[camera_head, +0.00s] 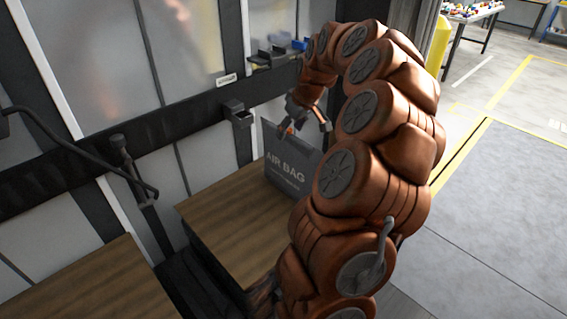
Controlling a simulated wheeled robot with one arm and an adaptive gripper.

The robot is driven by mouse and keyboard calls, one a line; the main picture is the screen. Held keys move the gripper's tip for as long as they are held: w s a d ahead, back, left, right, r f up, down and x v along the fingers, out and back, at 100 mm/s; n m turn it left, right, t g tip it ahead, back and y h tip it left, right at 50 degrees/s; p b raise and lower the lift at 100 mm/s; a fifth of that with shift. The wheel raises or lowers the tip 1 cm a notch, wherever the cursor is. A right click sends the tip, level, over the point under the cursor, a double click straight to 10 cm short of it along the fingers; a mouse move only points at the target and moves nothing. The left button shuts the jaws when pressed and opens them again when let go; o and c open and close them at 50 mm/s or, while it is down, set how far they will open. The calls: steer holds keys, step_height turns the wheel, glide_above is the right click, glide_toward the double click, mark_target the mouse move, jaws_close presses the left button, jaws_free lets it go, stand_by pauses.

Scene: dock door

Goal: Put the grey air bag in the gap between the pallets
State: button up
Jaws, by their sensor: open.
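The grey air bag (285,180), with "AIR BAG" printed on it, stands upright on the far part of the right wooden-topped pallet load (225,220). My gripper (305,127) is open at the top edge of the bag, with its fingers spread. I cannot tell whether they touch the bag. A small orange spot shows near the left finger. The left wooden-topped load (95,285) is at the lower left. The dark gap (188,285) between the two loads shows at the bottom. My arm hides the bag's right side and part of the right load.
A dark rail (180,112) runs along the panelled wall behind the loads. A yellow post (438,45) stands behind my arm. Open floor lies at right.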

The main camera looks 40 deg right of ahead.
mark_target(287, 143)
steer(key=shift+d+p+x, duration=0.2)
steer(key=shift+p+x, duration=0.2)
steer(key=shift+x, duration=0.9)
steer(key=shift+s+p+x, duration=0.1)
steer(key=shift+p+x, duration=0.3)
steer(key=shift+x, duration=0.7)
steer(key=shift+s+p+x, duration=0.15)
steer(key=shift+p+x, duration=0.2)
steer(key=shift+x, duration=0.8)
steer(key=shift+d, duration=0.1)
jaws_close()
